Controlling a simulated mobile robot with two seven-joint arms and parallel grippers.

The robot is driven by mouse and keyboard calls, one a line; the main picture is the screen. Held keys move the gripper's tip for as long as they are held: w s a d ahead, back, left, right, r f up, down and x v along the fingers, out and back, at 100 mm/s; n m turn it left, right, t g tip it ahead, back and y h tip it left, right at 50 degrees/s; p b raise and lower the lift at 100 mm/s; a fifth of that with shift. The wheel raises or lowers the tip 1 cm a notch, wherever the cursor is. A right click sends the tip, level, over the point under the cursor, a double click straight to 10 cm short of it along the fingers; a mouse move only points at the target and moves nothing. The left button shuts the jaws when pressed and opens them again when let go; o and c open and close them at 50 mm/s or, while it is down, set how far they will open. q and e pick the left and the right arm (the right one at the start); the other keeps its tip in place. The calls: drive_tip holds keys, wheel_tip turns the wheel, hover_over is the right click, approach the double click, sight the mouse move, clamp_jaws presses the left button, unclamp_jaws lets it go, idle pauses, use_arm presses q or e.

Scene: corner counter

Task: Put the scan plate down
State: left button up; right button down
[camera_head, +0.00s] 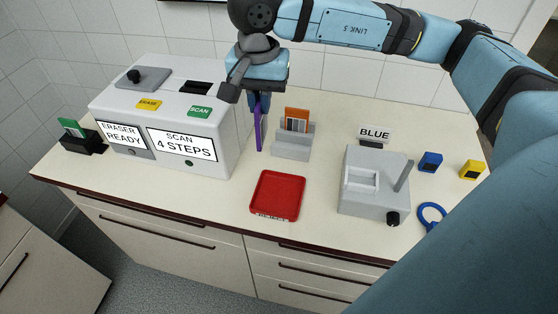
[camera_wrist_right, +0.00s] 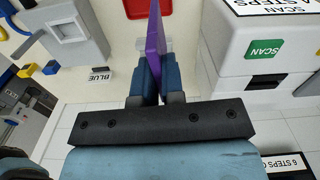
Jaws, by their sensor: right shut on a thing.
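A thin purple plate (camera_head: 260,132) hangs upright, seen nearly edge-on, from my right gripper (camera_head: 259,104). The gripper is shut on its upper part and points down. The purple plate also shows between the fingers in the wrist view (camera_wrist_right: 153,42). In the head view it is between the white scanner box (camera_head: 212,130) and a grey slotted holder (camera_head: 293,147) that carries an orange plate (camera_head: 297,118). I cannot tell whether its lower edge touches the counter. My left gripper is not in view.
A red tray (camera_head: 278,195) lies in front on the counter (camera_head: 225,205). A grey device with a lever (camera_head: 370,185) stands right, by a BLUE sign (camera_head: 375,133). Blue (camera_head: 430,162) and yellow (camera_head: 471,170) blocks and a blue ring (camera_head: 421,218) lie right. A green plate stands in a black holder (camera_head: 85,143) left.

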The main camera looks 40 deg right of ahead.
drive_tip(key=shift+s+r+m, duration=0.15)
drive_tip(key=shift+r+m, duration=0.1)
drive_tip(key=shift+m, duration=0.05)
wheel_tip(320, 180, down, 20)
drive_tip(key=shift+r+p, duration=0.15)
drive_tip(key=shift+p, duration=1)
drive_tip(key=shift+f, duration=0.2)
drive_tip(key=c, duration=1.2)
unclamp_jaws()
drive_tip(key=shift+c, duration=0.2)
drive_tip(key=shift+r, duration=0.1)
